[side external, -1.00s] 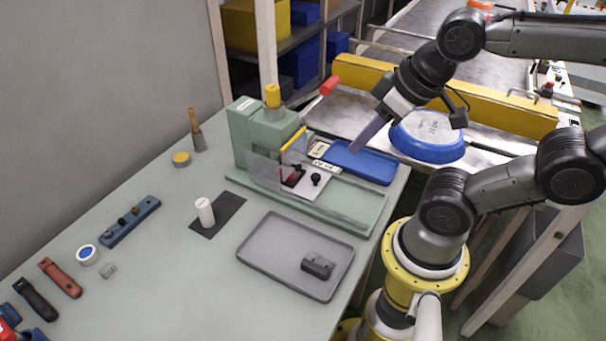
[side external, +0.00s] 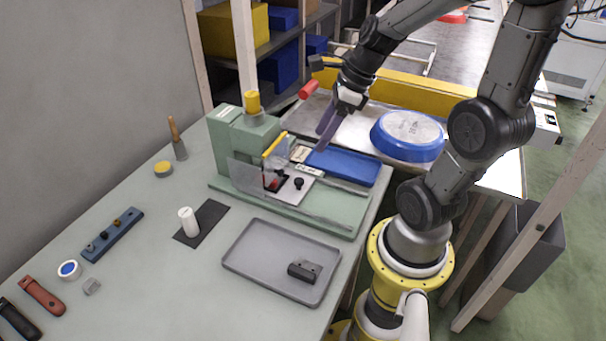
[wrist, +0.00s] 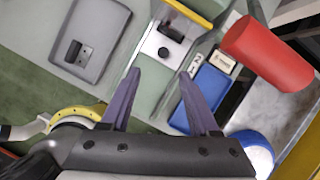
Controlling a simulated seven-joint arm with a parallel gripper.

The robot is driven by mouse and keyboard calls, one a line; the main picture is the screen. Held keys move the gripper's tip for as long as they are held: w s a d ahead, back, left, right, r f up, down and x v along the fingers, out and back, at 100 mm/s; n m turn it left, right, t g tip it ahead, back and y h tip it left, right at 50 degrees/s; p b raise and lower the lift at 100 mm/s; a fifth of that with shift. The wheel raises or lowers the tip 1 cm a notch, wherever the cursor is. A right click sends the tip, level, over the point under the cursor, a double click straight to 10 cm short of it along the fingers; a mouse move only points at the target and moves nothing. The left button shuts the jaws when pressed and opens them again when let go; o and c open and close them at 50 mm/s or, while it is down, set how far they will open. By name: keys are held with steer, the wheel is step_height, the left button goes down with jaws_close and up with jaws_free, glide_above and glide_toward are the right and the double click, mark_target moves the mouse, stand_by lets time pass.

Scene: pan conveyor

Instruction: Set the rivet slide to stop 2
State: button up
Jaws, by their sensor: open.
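The rivet slide is a pale plate (side external: 294,191) with a black knob (side external: 299,184), lying in the green press (side external: 242,150) behind a clear guard. In the wrist view the plate (wrist: 148,60) and knob (wrist: 163,53) show beyond the fingertips, nearer the left finger. My gripper (side external: 323,138) is open and empty, above and behind the slide near the blue tray. Its two purple fingers (wrist: 160,84) are spread in the wrist view. Small white label plates (side external: 309,170) sit between slide and blue tray; I cannot read the stop number.
The press lever's red handle (side external: 309,89) stands close to my gripper and looms large in the wrist view (wrist: 268,53). A blue tray (side external: 350,166), a blue-rimmed pan (side external: 408,132) and a grey tray (side external: 245,262) lie around the press.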

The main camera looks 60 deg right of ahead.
mark_target(300, 180)
steer(key=x, duration=0.9)
steer(key=d+x, duration=0.1)
steer(key=x, duration=0.3)
steer(key=shift+s+f, duration=0.1)
steer(key=shift+f, duration=0.45)
steer(key=shift+m, duration=0.3)
jaws_close()
stand_by(0.6)
